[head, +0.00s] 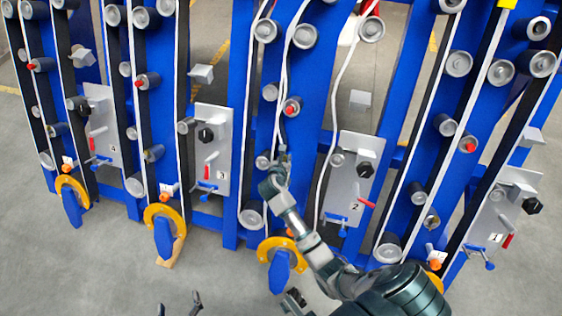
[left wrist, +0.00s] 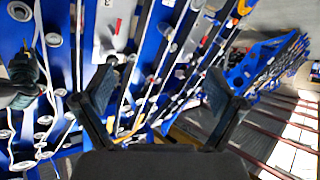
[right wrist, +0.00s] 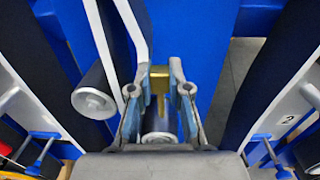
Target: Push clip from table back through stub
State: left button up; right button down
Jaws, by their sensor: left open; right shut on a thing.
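My right gripper (head: 279,163) is at the middle blue panel (head: 306,110), among its rollers and white belt. In the right wrist view, its fingers (right wrist: 160,82) are closed around a small brass-coloured piece (right wrist: 159,73), in front of the blue panel. A grey round stub (right wrist: 158,126) shows between the finger bases. I cannot tell whether the brass piece is the clip, or whether it touches the stub. My left gripper (head: 180,303) is open and empty at the bottom of the head view, with its spread fingers also in the left wrist view (left wrist: 162,90). No table is recognisable.
Blue panels with rollers, white belts and grey control plates (head: 354,180) stand in a row. Yellow rings (head: 281,248) with blue levers jut out at their feet. A roller (right wrist: 93,98) is left of the right gripper. Grey floor (head: 110,265) lies clear in front.

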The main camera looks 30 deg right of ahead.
jog(key=shift+f, duration=0.6)
jog(key=shift+a, duration=0.15)
pick_arm(q)
jog(key=shift+a+r+t, duration=0.3)
jog(key=shift+a+r, duration=0.25)
jog(key=shift+r, duration=0.3)
pick_arm(e)
jog(key=shift+a+r, duration=0.2)
jog(key=shift+a, duration=0.2)
jog(key=shift+d, duration=0.2)
jog(key=f, duration=0.1)
jog(key=s+a+f+b, duration=0.1)
jog(key=f, duration=0.2)
jog(key=shift+s+a, duration=0.2)
jog(key=shift+a, duration=0.05)
jog(key=shift+s+a+f+b, duration=0.2)
jog(key=shift+a+b, duration=0.1)
jog(key=shift+a, duration=0.1)
pick_arm(q)
jog(key=w+r+t, duration=0.1)
jog(key=w+d+r+t+h, duration=0.1)
jog(key=r, duration=0.1)
jog(key=shift+d+r+t, duration=0.2)
jog(key=shift+t, duration=0.2)
pick_arm(e)
jog(key=shift+d, duration=0.1)
pick_arm(q)
jog(key=shift+d, duration=0.2)
pick_arm(e)
jog(key=shift+d, duration=0.15)
